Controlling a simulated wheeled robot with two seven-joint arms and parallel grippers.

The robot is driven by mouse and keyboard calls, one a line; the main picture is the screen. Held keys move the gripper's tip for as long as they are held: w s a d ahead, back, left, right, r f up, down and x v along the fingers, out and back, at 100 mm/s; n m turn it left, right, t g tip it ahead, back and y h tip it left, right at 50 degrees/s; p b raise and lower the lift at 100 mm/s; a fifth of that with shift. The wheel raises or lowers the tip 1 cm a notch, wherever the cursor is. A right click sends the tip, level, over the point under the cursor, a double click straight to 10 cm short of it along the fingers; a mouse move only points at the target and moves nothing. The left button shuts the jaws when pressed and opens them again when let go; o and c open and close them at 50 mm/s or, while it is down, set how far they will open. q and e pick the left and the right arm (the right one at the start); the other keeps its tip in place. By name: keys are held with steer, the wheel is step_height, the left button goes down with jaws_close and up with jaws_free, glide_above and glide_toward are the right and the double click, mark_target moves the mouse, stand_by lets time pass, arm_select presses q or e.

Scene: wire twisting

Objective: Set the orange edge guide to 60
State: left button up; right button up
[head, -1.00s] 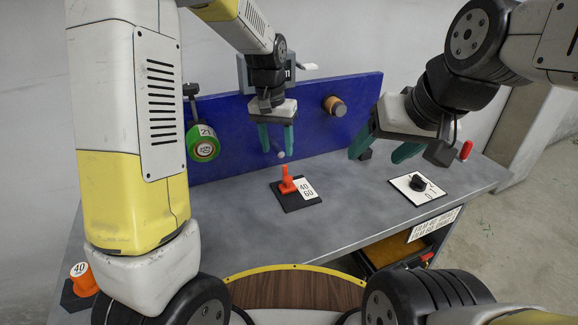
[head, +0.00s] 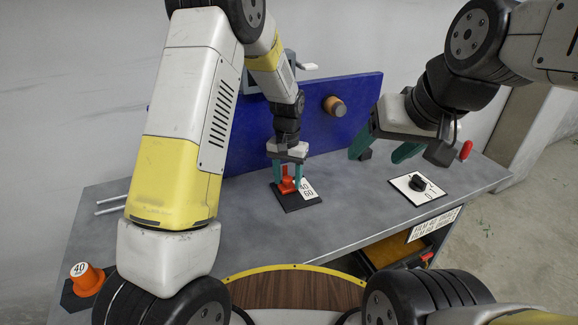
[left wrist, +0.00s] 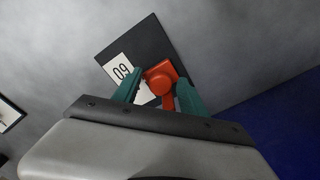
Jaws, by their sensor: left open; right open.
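The orange edge guide (head: 287,186) stands on a black plate (head: 300,204) on the grey bench, beside a white label reading 40 and 60 (head: 306,188). My left gripper (head: 288,184) is lowered over the guide, its green fingers open on either side of it. In the left wrist view the orange guide (left wrist: 162,78) shows between the fingertips (left wrist: 160,86), with the "60" label (left wrist: 122,70) next to the left finger. I cannot tell whether the fingers touch it. My right gripper (head: 384,150) is open and empty above the right part of the bench.
A white plate with a black knob (head: 418,183) lies to the right. A blue panel (head: 240,130) with a tan roll (head: 334,106) rises behind. The bench between the two plates is clear.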

arm_select(q)
steer(key=shift+f, duration=0.1)
jaws_close()
stand_by(1.4)
